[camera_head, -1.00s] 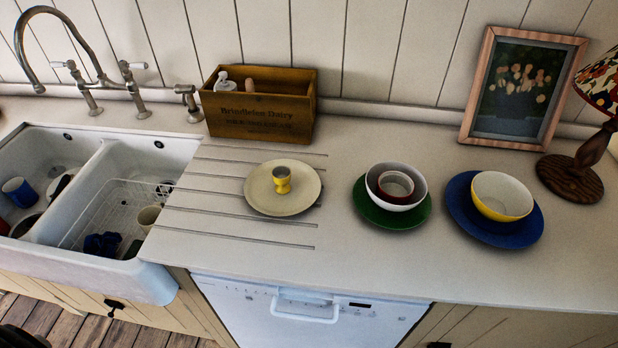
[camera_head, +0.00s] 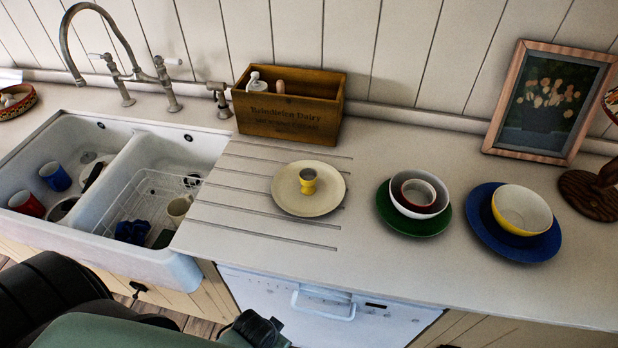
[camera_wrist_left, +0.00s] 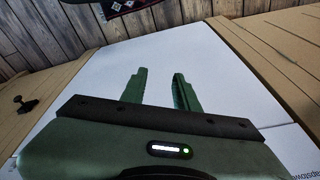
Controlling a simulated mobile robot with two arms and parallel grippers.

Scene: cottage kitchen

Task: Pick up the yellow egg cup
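The yellow egg cup (camera_head: 308,181) stands upright on a cream plate (camera_head: 283,204) on the counter, right of the sink, in the head view. My left arm reaches in at the bottom left of the head view, in front of and below the counter; its fingers are not visible there. In the left wrist view my left gripper (camera_wrist_left: 158,88) is open, its two green fingers apart with nothing between them, in front of the white dishwasher door (camera_wrist_left: 160,50). My right gripper is not in view.
A wooden crate (camera_head: 290,121) stands behind the plate. To the right are a green plate (camera_head: 416,227) and a blue plate (camera_head: 486,235), both with bowls. A double sink (camera_head: 120,235) with dishes and a tap is at left. Counter between the plates is clear.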

